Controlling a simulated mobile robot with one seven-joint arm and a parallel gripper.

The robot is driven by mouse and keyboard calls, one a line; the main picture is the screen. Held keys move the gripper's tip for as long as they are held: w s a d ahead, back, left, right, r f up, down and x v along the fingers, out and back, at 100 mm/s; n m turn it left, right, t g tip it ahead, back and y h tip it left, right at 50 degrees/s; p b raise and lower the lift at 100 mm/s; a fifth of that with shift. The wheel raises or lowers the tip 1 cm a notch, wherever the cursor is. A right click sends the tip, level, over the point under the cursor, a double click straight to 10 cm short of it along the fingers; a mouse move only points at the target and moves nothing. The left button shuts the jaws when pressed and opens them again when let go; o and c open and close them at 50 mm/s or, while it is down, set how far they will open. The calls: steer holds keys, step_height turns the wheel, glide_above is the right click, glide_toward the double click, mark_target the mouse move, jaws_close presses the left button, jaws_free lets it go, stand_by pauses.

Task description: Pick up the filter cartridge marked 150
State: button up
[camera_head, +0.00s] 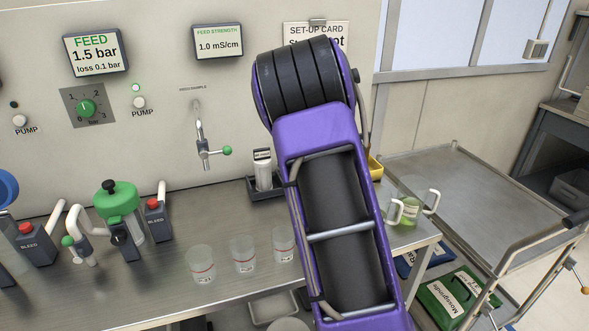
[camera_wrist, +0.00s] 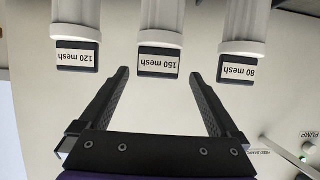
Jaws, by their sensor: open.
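The filter cartridge marked 150 mesh (camera_wrist: 160,22) is a white cylinder with a dark-framed label, shown upside down in the wrist view. It is the middle one of three. The 120 mesh cartridge (camera_wrist: 78,20) is on its left and the 80 mesh cartridge (camera_wrist: 246,20) on its right. My gripper (camera_wrist: 172,73) is open and empty.
Several clear beakers, including one near the middle (camera_head: 243,255), stand on the steel bench (camera_head: 160,290). A tap (camera_head: 203,145) projects from the wall. A steel cart (camera_head: 450,190) is right.

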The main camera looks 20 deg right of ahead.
steer(key=shift+d+x, duration=0.2)
steer(key=shift+x, duration=2.2)
steer(key=shift+s+f, duration=0.1)
steer(key=shift+f, duration=0.05)
jaws_close()
